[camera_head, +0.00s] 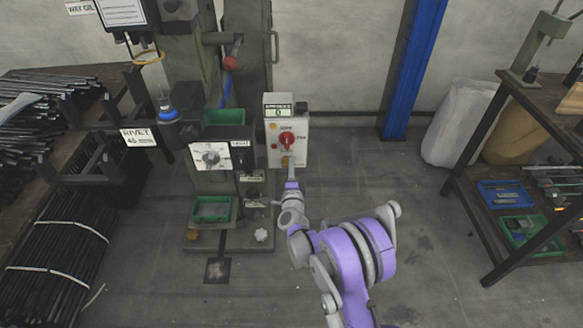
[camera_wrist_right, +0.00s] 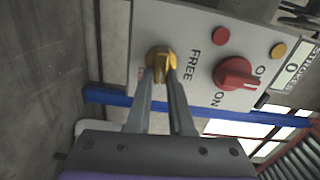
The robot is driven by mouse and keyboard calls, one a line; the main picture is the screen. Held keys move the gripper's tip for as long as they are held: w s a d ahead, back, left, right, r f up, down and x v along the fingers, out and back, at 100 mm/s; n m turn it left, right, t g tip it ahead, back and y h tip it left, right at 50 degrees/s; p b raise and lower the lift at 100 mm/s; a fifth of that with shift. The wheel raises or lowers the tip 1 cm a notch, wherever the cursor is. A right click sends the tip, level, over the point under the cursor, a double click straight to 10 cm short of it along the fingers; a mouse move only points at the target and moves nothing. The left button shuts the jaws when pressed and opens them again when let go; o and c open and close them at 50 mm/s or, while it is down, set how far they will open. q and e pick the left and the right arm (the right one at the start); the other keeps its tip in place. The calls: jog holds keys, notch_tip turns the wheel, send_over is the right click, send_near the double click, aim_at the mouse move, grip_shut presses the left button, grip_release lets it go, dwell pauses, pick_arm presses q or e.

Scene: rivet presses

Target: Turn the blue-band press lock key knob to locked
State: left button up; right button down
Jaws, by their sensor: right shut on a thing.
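The green press (camera_head: 190,75) stands at the back left, with a blue band (camera_head: 226,90) below its red-balled lever. A pale control box (camera_head: 300,150) stands to its right. In the right wrist view, the box's yellow key knob (camera_wrist_right: 160,57) sits near "FREE" lettering; a small red-edged label beside it is mostly hidden. My right gripper (camera_head: 289,175) reaches the lower front of the box. In the wrist view, its two fingers (camera_wrist_right: 161,78) are shut on the yellow knob, one on each side. My left gripper is out of view.
A red rotary switch (camera_wrist_right: 235,73) marked "ON" and "O" sits close beside the knob; it also shows in the head view (camera_head: 287,139). A blue post (camera_head: 415,70) and shelf (camera_head: 520,95) stand right; the middle floor is clear.

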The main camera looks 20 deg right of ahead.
jog(key=shift+m, duration=0.6)
jog(key=c, duration=0.8)
grip_release()
jog(key=p+v, duration=0.1)
jog(key=v, duration=0.9)
jog(key=shift+s, duration=0.4)
